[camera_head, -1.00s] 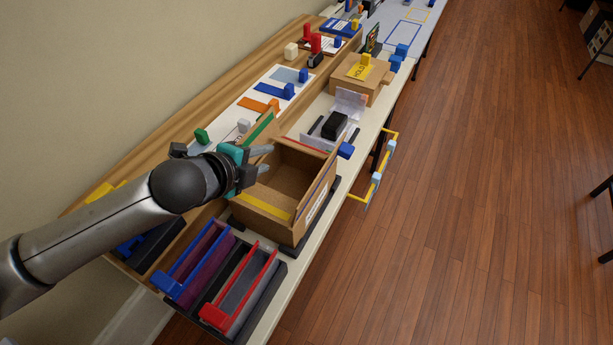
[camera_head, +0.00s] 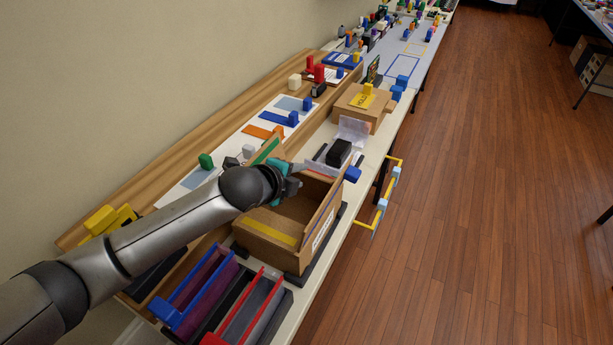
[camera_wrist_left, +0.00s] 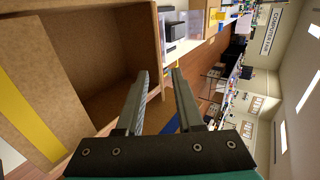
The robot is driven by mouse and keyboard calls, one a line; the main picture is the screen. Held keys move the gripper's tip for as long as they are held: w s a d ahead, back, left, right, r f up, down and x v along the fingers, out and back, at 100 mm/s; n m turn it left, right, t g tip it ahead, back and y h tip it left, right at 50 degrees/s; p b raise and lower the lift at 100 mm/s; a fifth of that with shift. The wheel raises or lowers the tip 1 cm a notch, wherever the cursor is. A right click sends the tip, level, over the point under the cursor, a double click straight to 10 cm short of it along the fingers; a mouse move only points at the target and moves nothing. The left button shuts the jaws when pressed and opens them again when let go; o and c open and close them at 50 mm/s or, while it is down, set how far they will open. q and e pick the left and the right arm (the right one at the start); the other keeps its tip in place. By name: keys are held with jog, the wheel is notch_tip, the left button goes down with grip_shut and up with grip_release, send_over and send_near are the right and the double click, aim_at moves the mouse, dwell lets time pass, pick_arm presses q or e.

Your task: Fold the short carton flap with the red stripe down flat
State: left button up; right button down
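An open brown carton (camera_head: 302,262) stands on the bench. Its short flap with the red stripe is at the far end; only a thin part of the red edge (camera_head: 323,176) shows, the rest behind my left gripper. The near end carries a yellow stripe (camera_head: 270,226), which also shows in the left wrist view (camera_wrist_left: 28,118). A green-striped flap (camera_head: 266,151) stands up on the left. My left gripper (camera_head: 298,172) is over the far left part of the carton, near the red-striped flap. In the left wrist view its fingers (camera_wrist_left: 158,74) are apart with nothing between them. My right gripper is out of view.
A black block (camera_head: 339,152) and a clear upright piece (camera_head: 354,131) lie just beyond the carton. A closed box with a yellow label (camera_head: 361,101) stands farther back. Blue and red frames (camera_head: 250,308) stand in front. A yellow rail (camera_head: 381,204) juts out at the right.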

aim_at(306, 174)
pick_arm(q)
jog(key=shift+b+x, duration=0.7)
jog(key=shift+x, duration=2.05)
jog(key=shift+c, duration=0.3)
grip_shut()
